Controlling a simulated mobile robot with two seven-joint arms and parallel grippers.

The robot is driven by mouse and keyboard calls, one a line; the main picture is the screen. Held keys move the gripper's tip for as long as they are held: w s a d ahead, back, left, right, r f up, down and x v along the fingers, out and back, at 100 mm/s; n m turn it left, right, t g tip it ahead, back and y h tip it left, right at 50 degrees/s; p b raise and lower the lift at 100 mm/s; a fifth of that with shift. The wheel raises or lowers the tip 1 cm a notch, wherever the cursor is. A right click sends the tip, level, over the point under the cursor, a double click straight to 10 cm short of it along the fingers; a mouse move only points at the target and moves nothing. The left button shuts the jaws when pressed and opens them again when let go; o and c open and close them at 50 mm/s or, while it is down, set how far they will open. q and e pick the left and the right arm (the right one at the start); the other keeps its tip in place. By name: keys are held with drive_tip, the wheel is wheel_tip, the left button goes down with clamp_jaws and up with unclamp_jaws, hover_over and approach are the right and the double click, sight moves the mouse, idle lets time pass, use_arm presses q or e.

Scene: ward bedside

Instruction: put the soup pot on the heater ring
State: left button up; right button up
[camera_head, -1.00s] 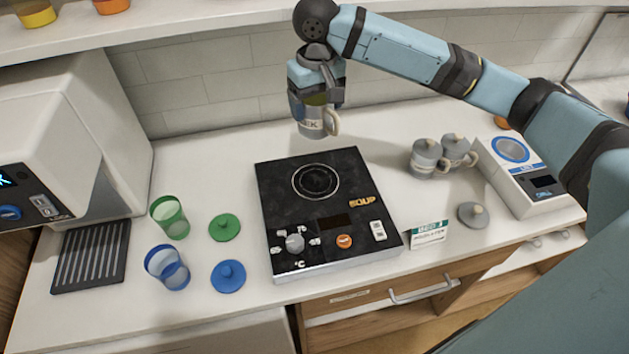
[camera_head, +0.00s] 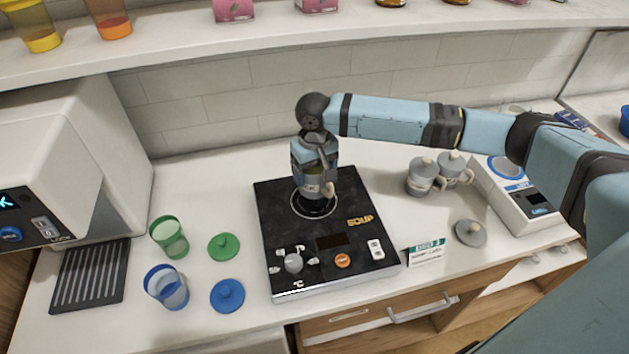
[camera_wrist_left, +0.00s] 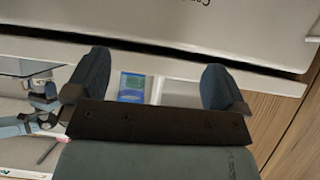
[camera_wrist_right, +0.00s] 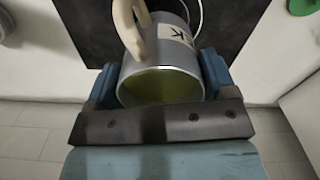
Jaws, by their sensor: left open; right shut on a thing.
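The soup pot (camera_head: 313,188) is a grey metal mug-like pot with a pale label and a beige handle. My right gripper (camera_head: 316,170) is shut on it, upright over the heater ring (camera_head: 329,208). Whether its base touches the ring cannot be told. In the right wrist view the pot (camera_wrist_right: 165,65) sits between both fingers (camera_wrist_right: 160,85), with greenish soup inside. The ring is a pale circle on the black hot plate (camera_head: 279,229) marked SOUP, partly hidden by the pot. My left gripper (camera_wrist_left: 145,85) is open and empty, near a drawer or cabinet front.
Two lidded grey mugs (camera_head: 422,177) and a loose grey lid (camera_head: 470,233) stand right of the plate, near a white scale-like device (camera_head: 520,203). Green (camera_head: 168,237) and blue (camera_head: 166,287) cups with lids stand left. A white machine (camera_head: 105,150) stands far left.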

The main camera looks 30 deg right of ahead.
sight(314, 182)
wheel_tip(314, 182, down, 4)
drive_tip(key=shift+f, duration=0.1)
drive_tip(key=shift+p, duration=0.3)
drive_tip(key=o, duration=1.1)
wheel_tip(314, 182, up, 12)
drive_tip(key=shift+r+b, duration=0.1)
drive_tip(key=shift+b, duration=0.75)
